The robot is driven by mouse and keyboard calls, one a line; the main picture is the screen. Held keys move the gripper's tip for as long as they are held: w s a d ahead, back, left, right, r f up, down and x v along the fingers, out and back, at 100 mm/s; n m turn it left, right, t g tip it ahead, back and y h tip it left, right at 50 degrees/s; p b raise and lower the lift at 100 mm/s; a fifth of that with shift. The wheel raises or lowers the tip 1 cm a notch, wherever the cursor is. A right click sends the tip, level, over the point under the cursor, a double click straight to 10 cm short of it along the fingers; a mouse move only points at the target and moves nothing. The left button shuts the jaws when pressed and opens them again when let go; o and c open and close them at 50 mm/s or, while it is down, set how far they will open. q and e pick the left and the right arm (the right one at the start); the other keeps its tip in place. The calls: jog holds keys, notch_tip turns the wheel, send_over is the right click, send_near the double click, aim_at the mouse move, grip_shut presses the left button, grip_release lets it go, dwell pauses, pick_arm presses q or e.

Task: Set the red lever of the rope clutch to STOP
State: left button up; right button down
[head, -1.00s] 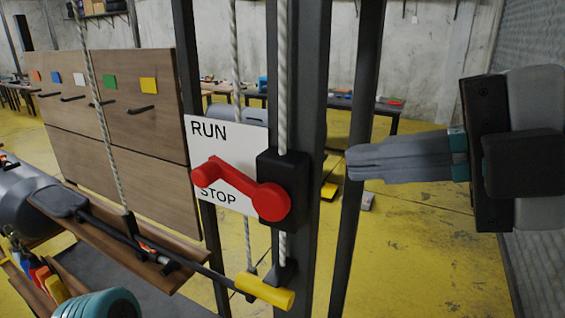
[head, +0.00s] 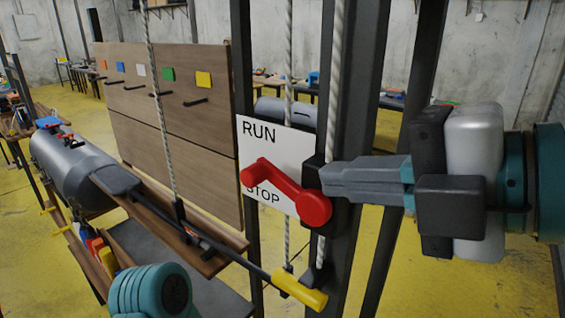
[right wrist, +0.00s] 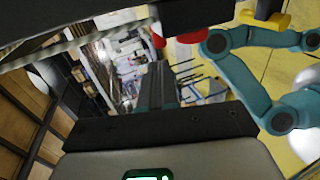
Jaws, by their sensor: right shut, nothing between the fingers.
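The red lever (head: 290,187) is on the black rope clutch (head: 313,172), fixed to a dark post. Its round hub is at the right, and its arm points left and slightly up to a knob. A white plate (head: 278,142) behind it reads RUN above and STOP below; the arm lies between the words, partly covering STOP. My right gripper (head: 326,178) is shut and empty, its fingertips just right of the hub, overlapping the clutch body in the head view. Contact cannot be told. The right wrist view shows its fingers (right wrist: 158,85) and red lever parts (right wrist: 190,35). My left gripper is not seen.
A white rope (head: 333,90) runs vertically through the clutch. A yellow-ended handle (head: 300,290) juts out below. A wooden board (head: 170,110) with coloured squares and a grey cylinder (head: 70,165) stand at the left. Another dark post (head: 400,200) stands close behind my right gripper.

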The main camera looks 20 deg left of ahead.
aim_at(260, 175)
jog(key=p+x, duration=0.2)
jog(key=x, duration=0.5)
jog(key=shift+p, duration=0.35)
jog(key=shift+w+a+f, duration=0.2)
jog(key=shift+a, duration=0.35)
jog(key=shift+d, duration=0.15)
